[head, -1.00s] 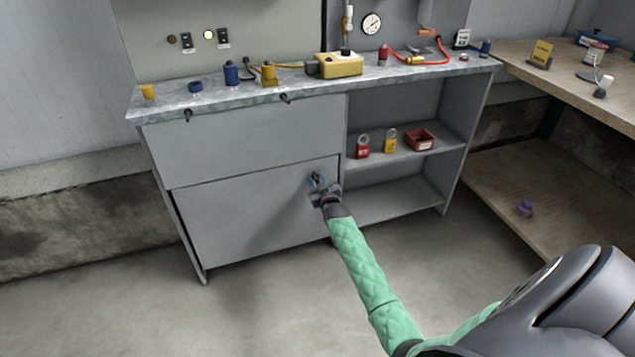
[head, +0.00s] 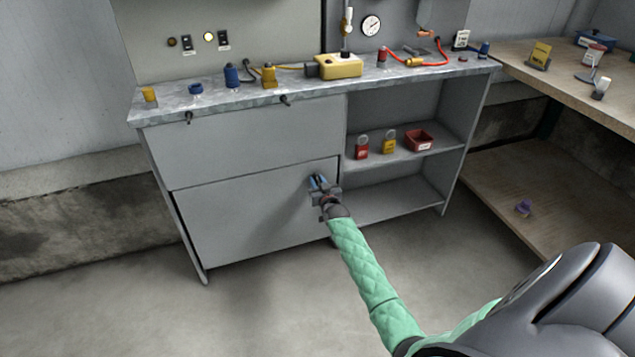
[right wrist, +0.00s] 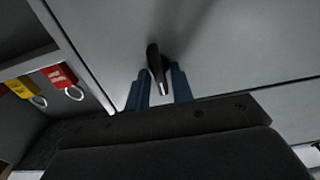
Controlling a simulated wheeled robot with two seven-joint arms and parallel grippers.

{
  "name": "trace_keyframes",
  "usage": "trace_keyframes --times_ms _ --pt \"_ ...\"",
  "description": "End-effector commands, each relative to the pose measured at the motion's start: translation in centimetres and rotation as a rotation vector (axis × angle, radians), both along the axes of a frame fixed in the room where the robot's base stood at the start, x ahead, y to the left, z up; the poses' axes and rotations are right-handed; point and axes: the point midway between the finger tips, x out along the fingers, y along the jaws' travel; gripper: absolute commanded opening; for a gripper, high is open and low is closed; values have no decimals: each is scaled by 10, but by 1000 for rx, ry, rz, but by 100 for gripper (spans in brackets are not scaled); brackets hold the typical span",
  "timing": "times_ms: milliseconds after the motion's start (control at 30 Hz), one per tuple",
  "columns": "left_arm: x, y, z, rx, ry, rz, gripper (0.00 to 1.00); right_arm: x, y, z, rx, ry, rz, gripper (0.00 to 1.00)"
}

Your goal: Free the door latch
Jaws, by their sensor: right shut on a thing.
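The lower grey cabinet door (head: 250,220) hangs below a grey upper panel. Its dark latch (right wrist: 155,62) shows in the right wrist view as a short black handle standing out from the door face. My right gripper (head: 319,184) is at the door's upper right part. In the right wrist view its blue fingers (right wrist: 160,88) stand on either side of the latch and are shut on it. In the head view the gripper hides the latch. My left gripper is in neither view.
A wooden bench (head: 560,75) stands at right. The floor before the cabinet is clear.

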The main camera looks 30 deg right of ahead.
Motion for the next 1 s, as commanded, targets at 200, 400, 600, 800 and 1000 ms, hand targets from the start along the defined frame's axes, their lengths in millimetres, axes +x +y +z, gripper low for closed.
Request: trace_keyframes --times_ms 200,400,600,800,1000 --pt "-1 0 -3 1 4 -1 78 0 0 0 -1 0 0 33" --pt "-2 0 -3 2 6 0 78 0 0 0 -1 0 0 33" --pt "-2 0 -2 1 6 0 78 -14 3 -1 -2 1 0 33" --pt "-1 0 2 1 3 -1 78 -41 10 -1 -2 1 0 33" --pt "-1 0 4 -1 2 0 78 -64 16 -1 0 2 0 33"
